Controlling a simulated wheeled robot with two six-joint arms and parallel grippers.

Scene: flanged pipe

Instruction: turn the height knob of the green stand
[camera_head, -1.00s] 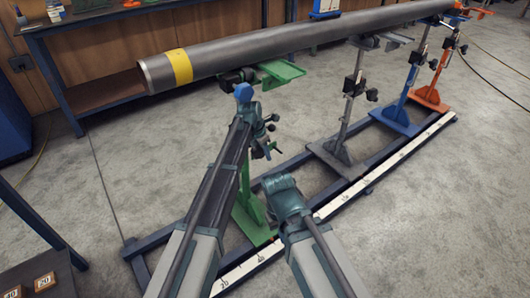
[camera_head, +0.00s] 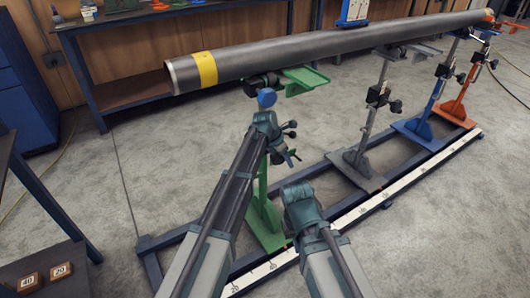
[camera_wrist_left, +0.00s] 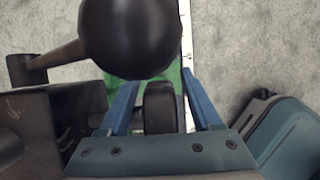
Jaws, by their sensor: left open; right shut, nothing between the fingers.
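The green stand (camera_head: 264,222) holds up the near end of the pipe (camera_head: 330,48). My left arm covers much of its post in the head view. In the left wrist view, my left gripper (camera_wrist_left: 161,103) is open, with its two blue fingers on either side of a dark rounded knob (camera_wrist_left: 160,107). I cannot tell whether they touch it. A large black ball (camera_wrist_left: 130,35) on a rod hangs over the fingers in that view and hides part of the stand. My right gripper (camera_head: 302,200) is shut and empty, lower and to the right of the stand's post.
Grey (camera_head: 360,165), blue (camera_head: 415,128) and orange (camera_head: 458,110) stands line up behind along a blue floor frame with a white scale strip (camera_head: 345,228). A workbench (camera_head: 115,95) is at the back. Number blocks (camera_head: 60,270) lie at lower left.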

